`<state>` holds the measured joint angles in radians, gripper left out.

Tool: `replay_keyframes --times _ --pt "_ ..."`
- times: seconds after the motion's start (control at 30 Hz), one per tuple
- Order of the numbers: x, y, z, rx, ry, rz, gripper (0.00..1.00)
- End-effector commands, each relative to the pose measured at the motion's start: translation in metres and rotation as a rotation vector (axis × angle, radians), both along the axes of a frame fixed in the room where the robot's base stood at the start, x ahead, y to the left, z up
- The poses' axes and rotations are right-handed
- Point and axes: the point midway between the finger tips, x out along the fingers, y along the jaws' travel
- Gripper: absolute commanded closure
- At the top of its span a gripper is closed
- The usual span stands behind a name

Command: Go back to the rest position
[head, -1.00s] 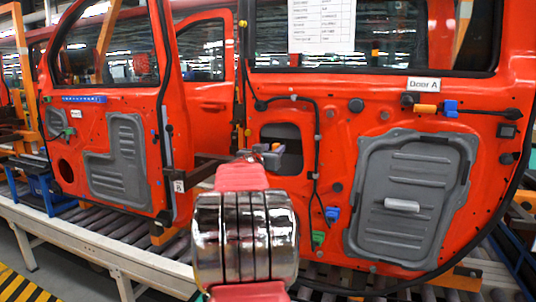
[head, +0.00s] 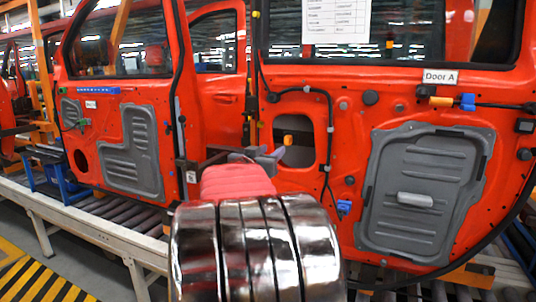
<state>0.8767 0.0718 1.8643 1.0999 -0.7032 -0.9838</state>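My gripper (head: 262,157) is at the end of my arm, which fills the bottom middle of the head view. Its small grey fingers point away from me, in front of the red door panel. I cannot tell whether they are apart or closed, and I see no clear held part. The door marked Door A (head: 390,104) stands upright on the right. It carries a grey panel (head: 418,226), an orange connector (head: 441,101), a blue connector (head: 468,102) and a lower blue connector (head: 344,207). A small yellow-orange piece (head: 288,140) shows at the door's opening, close to my gripper.
A second red door (head: 92,137) with grey panels stands at the left. The doors stand above a roller conveyor (head: 100,207) with a pale side rail (head: 85,232). Yellow-black floor marking (head: 40,280) lies at the lower left. A paper sheet (head: 336,20) hangs on the Door A window.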

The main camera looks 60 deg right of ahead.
Motion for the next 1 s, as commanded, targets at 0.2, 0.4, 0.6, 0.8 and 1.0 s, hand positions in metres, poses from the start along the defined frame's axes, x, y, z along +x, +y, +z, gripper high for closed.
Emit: replay_keyframes --times 0.2,0.4,0.6,0.8,1.0 --pt "-0.0011 0.0146 -0.0003 0.001 -0.001 0.000 0.62" --pt "-0.0011 0.0151 -0.0007 0.001 0.000 0.000 0.62" --pt "-0.0009 0.0150 -0.0006 0.001 0.000 0.001 0.62" --pt "-0.0007 0.0150 -0.0005 0.001 0.000 0.001 0.62" --pt "0.0020 0.0155 -0.0019 0.008 -0.029 0.010 0.62"
